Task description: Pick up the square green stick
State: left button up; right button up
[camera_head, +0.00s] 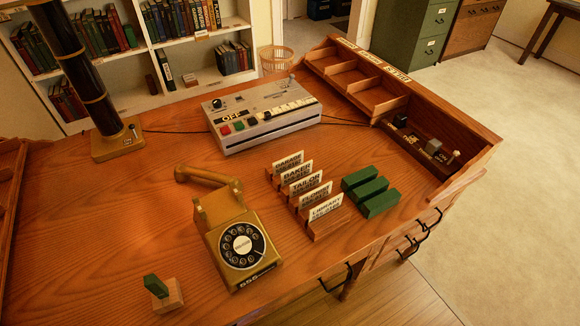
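Three green bars lie side by side on the desk, right of the card holders: the far bar (359,177), the middle bar (370,190) and the near bar (381,205). They look like short blocks with flat sides. A smaller green piece (155,286) stands tilted at a small wooden block (171,297) near the desk's front left. I cannot tell from their shapes which one is the square stick. Neither of my grippers is in view.
On the wooden desk (100,220) stand a yellow rotary telephone (216,220), several labelled cards in wooden holders (325,220), a grey control box (262,120) and a black column (80,75). A raised wooden organizer (455,130) borders the right. The desk's left middle is clear.

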aim_at(155, 285)
jog(key=u, duration=1.45)
jog(key=k, duration=0.1)
jog(key=z, duration=0.05)
